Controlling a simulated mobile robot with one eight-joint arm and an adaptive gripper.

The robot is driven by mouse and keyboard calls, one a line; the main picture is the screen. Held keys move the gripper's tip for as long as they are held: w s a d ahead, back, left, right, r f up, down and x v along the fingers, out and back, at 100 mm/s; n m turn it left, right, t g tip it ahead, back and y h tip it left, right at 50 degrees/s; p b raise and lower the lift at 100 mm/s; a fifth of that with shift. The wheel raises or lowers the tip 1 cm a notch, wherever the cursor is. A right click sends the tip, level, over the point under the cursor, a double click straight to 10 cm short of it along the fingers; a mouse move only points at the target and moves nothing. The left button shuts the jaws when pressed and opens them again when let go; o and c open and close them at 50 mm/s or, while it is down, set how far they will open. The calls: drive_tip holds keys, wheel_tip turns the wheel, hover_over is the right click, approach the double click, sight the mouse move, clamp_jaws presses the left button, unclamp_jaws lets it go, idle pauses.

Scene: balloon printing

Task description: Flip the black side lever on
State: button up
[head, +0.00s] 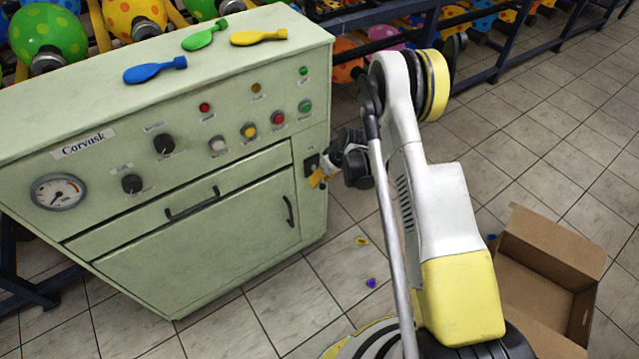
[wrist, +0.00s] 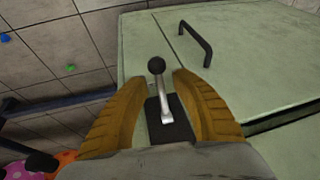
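The black side lever (wrist: 157,84) shows in the wrist view as a metal stem with a black ball knob, on a dark base plate (wrist: 168,130) on the side of the green machine (head: 230,70). My gripper (wrist: 159,80) is open, with its yellow fingers on either side of the lever and a gap to each. In the head view my gripper (head: 318,180) is close to the machine's right side, next to the dark lever plate (head: 311,163). The lever itself is largely hidden there, and whether the fingers touch it cannot be told.
Three flat balloons, blue (head: 155,69), green (head: 205,35) and yellow (head: 258,37), lie on the machine's top. A door handle (wrist: 196,44) is near the lever. A cardboard box (head: 545,265) stands on the floor at right. Racks of balloons stand behind.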

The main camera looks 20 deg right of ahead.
drive_tip(key=shift+w+a+f, duration=0.1)
drive_tip(key=shift+f, duration=0.15)
clamp_jaws()
drive_tip(key=shift+r+g, duration=0.35)
drive_tip(key=shift+g, duration=0.35)
drive_tip(key=g, duration=0.1)
drive_tip(key=r+g+h, duration=0.1)
drive_tip(key=g, duration=0.1)
drive_tip(key=shift+s+r+m, duration=0.1)
drive_tip(key=shift+s+m, duration=0.2)
drive_tip(key=shift+s, duration=0.1)
